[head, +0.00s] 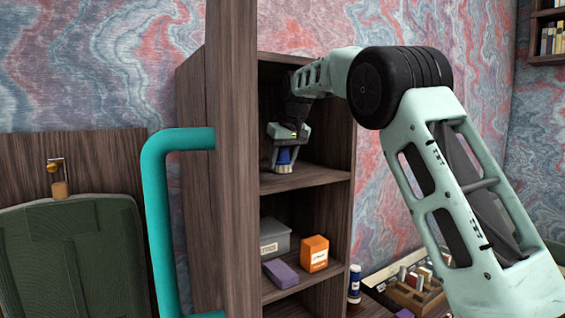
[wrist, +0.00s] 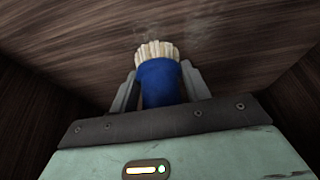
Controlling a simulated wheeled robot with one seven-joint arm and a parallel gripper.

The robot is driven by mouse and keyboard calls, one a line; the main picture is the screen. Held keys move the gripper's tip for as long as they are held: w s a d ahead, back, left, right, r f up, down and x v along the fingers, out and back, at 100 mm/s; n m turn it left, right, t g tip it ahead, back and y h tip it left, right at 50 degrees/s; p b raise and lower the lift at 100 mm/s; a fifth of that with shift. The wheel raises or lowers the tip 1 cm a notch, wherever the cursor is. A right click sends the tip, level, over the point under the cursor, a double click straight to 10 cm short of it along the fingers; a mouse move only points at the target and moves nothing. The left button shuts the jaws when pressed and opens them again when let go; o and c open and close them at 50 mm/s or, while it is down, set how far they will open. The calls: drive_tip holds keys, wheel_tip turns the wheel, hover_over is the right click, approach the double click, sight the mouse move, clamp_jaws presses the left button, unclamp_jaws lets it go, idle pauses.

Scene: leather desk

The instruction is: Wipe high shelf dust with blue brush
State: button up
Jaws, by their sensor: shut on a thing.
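My gripper (head: 285,152) is inside the upper compartment of a dark wooden shelf unit and points down. It is shut on the blue brush (head: 284,157), which has a blue body and pale bristles. In the wrist view the blue brush (wrist: 160,84) sits between the two grey fingers, bristles toward the wood. The high shelf (head: 310,179) is the board just below the brush. Faint greyish dust (wrist: 190,32) shows on the wood around and beyond the bristles. I cannot tell for sure whether the bristles touch the board.
The lower shelf holds a grey box (head: 274,238), an orange box (head: 314,254) and a purple block (head: 281,273). A tall wooden panel (head: 232,160) and a teal tube (head: 157,220) stand at the left. A wooden organizer (head: 412,294) and a small bottle (head: 354,284) are lower right.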

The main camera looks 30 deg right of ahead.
sight(280, 170)
drive_tip(key=shift+s+d+b, duration=0.1)
drive_tip(key=shift+s+b, duration=0.8)
drive_tip(key=shift+s, duration=0.55)
drive_tip(key=shift+s+f+b, duration=0.1)
drive_tip(key=shift+s+b, duration=1.25)
drive_tip(key=shift+s, duration=0.65)
drive_tip(key=shift+a, duration=1)
drive_tip(key=w+p, duration=0.2)
drive_tip(key=shift+w+r+p, duration=0.1)
drive_tip(key=shift+r+p, duration=0.15)
drive_tip(key=shift+p, duration=0.05)
drive_tip(key=shift+w+f+p, duration=0.25)
drive_tip(key=shift+w+p, duration=0.4)
drive_tip(key=shift+w, duration=0.25)
drive_tip(key=shift+w+a+r+p, duration=0.1)
drive_tip(key=shift+w+r+p, duration=0.1)
drive_tip(key=shift+w+p, duration=0.7)
drive_tip(key=shift+w+f, duration=0.15)
drive_tip(key=shift+w, duration=0.95)
drive_tip(key=shift+s+a, duration=0.1)
drive_tip(key=shift+a, duration=1)
drive_tip(key=shift+s+f+b, duration=0.15)
drive_tip(key=shift+s+b, duration=0.25)
drive_tip(key=shift+s+d+f+b, duration=0.1)
drive_tip(key=shift+s+d+b, duration=0.05)
drive_tip(key=shift+s+b, duration=2.25)
drive_tip(key=shift+s, duration=1.2)
